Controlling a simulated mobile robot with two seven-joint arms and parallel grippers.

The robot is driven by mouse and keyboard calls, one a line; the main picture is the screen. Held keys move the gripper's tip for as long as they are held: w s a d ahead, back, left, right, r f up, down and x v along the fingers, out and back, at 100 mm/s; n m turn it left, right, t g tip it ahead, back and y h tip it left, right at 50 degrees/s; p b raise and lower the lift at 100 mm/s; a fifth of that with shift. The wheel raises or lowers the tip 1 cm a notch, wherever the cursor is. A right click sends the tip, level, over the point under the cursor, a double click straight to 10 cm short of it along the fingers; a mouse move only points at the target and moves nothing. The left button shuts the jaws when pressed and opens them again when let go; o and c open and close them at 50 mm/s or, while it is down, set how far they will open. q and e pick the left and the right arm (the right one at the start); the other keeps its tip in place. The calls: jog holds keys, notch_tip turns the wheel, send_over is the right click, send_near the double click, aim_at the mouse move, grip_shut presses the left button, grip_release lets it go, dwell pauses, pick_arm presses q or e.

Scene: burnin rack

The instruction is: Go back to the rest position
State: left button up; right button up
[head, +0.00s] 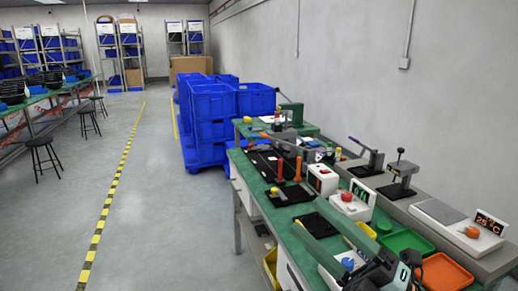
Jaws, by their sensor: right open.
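My right gripper (309,216) is in the lower right of the head view, over the near part of the green workbench (262,196). Its two long fingers are apart and point up and left, with nothing seen between them but bench top and small items beyond. My left gripper is not in view.
The bench holds a white box with a green display (352,204), an orange tray (444,272), a green tray (407,242) and lever presses. Blue crates (212,103) stand beyond it. The floor left of the bench is open, with a yellow-black line (108,199).

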jog(key=w+d+f+m+t+h, duration=0.3)
jog(key=d+f+m+h, duration=0.15)
jog(key=m+h, duration=0.4)
jog(key=w+d+f+m+t+h, duration=0.25)
jog(key=d+f+m+h, duration=0.2)
jog(key=m+h, duration=0.35)
jog(key=s+d+f+m+g+h, duration=0.25)
jog(key=d+f+m, duration=0.35)
jog(key=f, duration=0.4)
jog(key=s+a+f+m+g, duration=0.2)
jog(key=s+f+m+g, duration=0.3)
jog(key=s+f+g, duration=1.25)
jog(key=w+a+f+t+y+p, duration=0.1)
jog(key=a+f+t+p, duration=0.3)
jog(key=t+p, duration=0.5)
jog(key=shift+w+a+f+y, duration=0.25)
jog(key=shift+w+y, duration=0.1)
jog(key=shift+y, duration=0.35)
